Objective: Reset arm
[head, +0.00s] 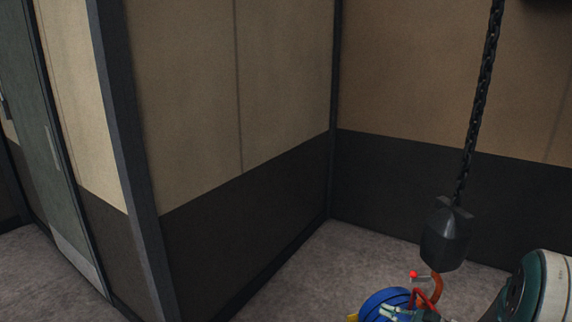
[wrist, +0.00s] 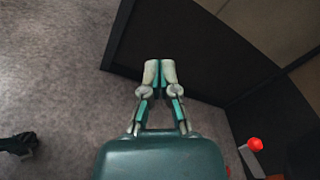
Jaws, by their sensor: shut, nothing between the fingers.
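My gripper (wrist: 160,72) is shut and empty in the wrist view, its two pale fingertips side by side above the grey floor and in front of the dark lower wall. In the head view, part of my arm shows at the lower right edge. A dark counterweight casting (head: 447,238) hangs from a black chain (head: 480,98) at the right of the head view. I cannot tell its exact distance from my gripper.
A red ball tip (head: 413,274) stands below the casting; it also shows in the wrist view (wrist: 255,144). A blue round object (head: 385,304) lies beside it, partly cut off. Tan and dark walls (head: 240,110) meet in a corner. A green door (head: 45,140) is at left.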

